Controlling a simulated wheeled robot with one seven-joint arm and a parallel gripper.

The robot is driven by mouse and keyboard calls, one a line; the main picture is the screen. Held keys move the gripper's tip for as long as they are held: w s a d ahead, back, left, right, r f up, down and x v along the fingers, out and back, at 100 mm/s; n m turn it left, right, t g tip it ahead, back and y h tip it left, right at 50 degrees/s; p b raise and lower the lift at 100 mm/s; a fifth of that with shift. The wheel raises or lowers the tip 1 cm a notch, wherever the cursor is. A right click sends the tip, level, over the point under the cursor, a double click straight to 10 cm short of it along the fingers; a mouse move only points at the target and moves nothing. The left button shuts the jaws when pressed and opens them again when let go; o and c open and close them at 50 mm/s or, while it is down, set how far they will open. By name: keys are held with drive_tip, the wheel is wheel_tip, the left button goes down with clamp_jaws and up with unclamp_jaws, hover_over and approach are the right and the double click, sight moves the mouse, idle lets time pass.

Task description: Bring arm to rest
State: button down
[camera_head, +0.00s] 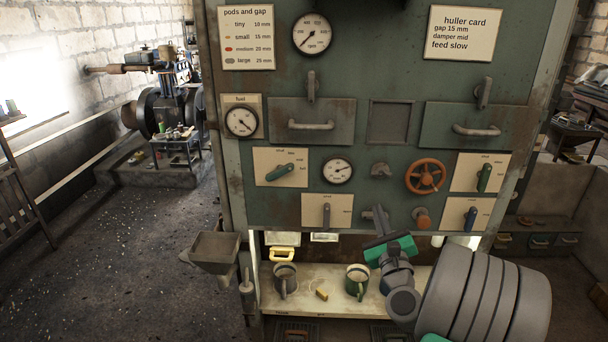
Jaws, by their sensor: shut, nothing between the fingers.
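My arm comes in from the lower right, with a thick ribbed grey section and green-banded wrist. My gripper (377,213) is shut and empty. It is in front of the lower part of the green machine panel (250,205), between a lever plate (328,210) on its left and an orange knob (422,217) on its right. I cannot tell whether the fingertips touch the panel. The wrist and arm hide part of the shelf below.
A red handwheel (425,176) and several levers stick out of the panel. A hopper (215,252) stands at left; the floor beyond is open.

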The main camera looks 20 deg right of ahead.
drive_tip(key=s+a+f+n+g+y, duration=0.1)
drive_tip(key=a+f+n+g+y, duration=0.3)
drive_tip(key=f+n, duration=0.5)
drive_tip(key=s+a+f+n+g+y, duration=0.1)
drive_tip(key=a+f+n+g+y, duration=0.25)
drive_tip(key=a+f+n, duration=0.4)
drive_tip(key=s+a+f+n+g+y, duration=0.1)
drive_tip(key=s+f+n+g, duration=0.3)
drive_tip(key=s+f, duration=0.3)
drive_tip(key=s+f+n+g+y, duration=0.1)
drive_tip(key=s+f+n+g, duration=0.35)
drive_tip(key=s, duration=0.45)
drive_tip(key=s+a+r+n+g+h, duration=0.1)
drive_tip(key=s+r+n+g+h, duration=0.1)
drive_tip(key=s+r+g, duration=0.35)
drive_tip(key=w+a+r+n+t, duration=0.3)
drive_tip(key=a+r, duration=0.3)
drive_tip(key=r, duration=0.1)
drive_tip(key=w+a+r+n+t+h, duration=0.1)
drive_tip(key=w+a+r+n+t, duration=0.2)
drive_tip(key=a+r, duration=0.3)
drive_tip(key=shift+w+a+r+n, duration=0.15)
drive_tip(key=shift+w+r+n, duration=0.2)
drive_tip(key=shift+w, duration=0.1)
